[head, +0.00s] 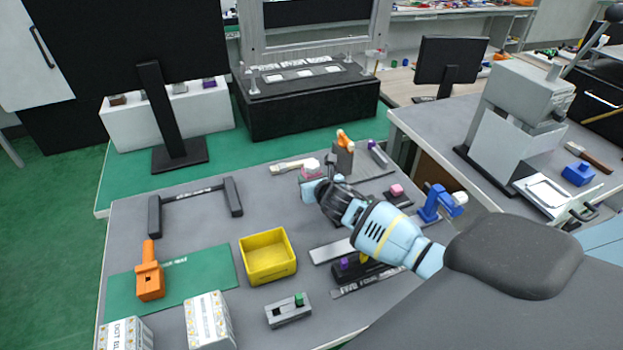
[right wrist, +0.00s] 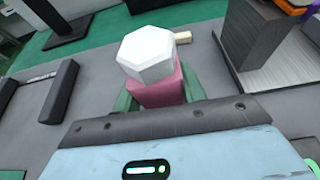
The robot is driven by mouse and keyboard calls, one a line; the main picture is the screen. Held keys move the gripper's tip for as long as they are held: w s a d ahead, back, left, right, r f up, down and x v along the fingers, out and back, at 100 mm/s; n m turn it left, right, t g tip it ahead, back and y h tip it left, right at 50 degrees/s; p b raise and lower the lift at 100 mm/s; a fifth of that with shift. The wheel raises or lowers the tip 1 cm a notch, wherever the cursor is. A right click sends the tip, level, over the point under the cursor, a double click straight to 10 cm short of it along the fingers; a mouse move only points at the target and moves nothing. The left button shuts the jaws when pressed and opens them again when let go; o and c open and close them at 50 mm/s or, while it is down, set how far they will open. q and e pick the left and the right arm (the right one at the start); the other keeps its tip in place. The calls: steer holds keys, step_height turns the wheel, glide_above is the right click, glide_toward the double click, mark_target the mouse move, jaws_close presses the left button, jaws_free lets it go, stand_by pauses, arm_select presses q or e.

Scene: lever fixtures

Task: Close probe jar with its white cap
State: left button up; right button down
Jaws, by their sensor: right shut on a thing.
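A white six-sided cap (right wrist: 147,55) shows above a pink body, seemingly the probe jar (right wrist: 162,91), in the right wrist view. The white cap (head: 311,163) and the pink body (head: 311,173) also show small in the head view, at the far middle of the grey table. My right gripper (head: 311,187) is shut on the pink body, which sits between its green fingers. The cap appears on top of the pink body, but I cannot tell whether it is seated. The underside of the pink body is hidden. My left gripper is not in view.
A grey block with an orange part (head: 344,153) stands close to the right of the gripper. A tan peg (head: 289,167) lies just behind. A yellow bin (head: 267,257) and an orange lever fixture (head: 150,276) stand nearer.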

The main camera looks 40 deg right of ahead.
steer(key=shift+f, duration=0.15)
steer(key=c, duration=0.8)
jaws_free()
steer(key=shift+c, duration=0.2)
steer(key=shift+s+r, duration=0.1)
steer(key=shift+r, duration=0.2)
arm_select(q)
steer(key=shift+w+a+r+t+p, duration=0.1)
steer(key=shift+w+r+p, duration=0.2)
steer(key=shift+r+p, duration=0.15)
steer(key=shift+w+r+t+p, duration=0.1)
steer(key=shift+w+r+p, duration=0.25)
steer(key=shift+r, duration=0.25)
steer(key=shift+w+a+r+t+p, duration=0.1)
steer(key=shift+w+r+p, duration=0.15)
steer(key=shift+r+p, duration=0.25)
arm_select(e)
steer(key=v, duration=1.1)
steer(key=shift+s+a, duration=0.15)
steer(key=shift+s, duration=0.2)
steer(key=shift+s, duration=0.1)
